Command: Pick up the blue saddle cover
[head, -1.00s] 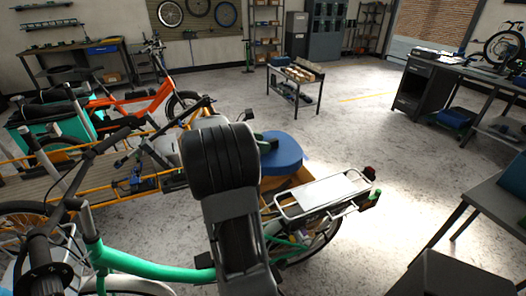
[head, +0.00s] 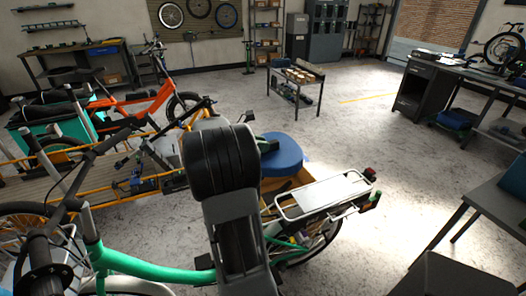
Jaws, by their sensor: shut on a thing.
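The blue saddle cover (head: 284,157) is in the middle of the head view, a rounded blue shape above the rear of a cargo bike. My arm stands in front and hides its left part. My gripper (head: 268,146) shows only as a small dark part at the cover's upper left edge, just past my arm. It is shut on the cover there; the fingertips themselves are mostly hidden. I cannot tell whether the cover is clear of the saddle beneath.
A silver rear rack (head: 322,194) is right of the cover. A green bike frame (head: 150,266) crosses the front left. An orange bike (head: 135,104) stands behind at left. A small grey table (head: 297,84) stands farther back. Floor at the right centre is clear.

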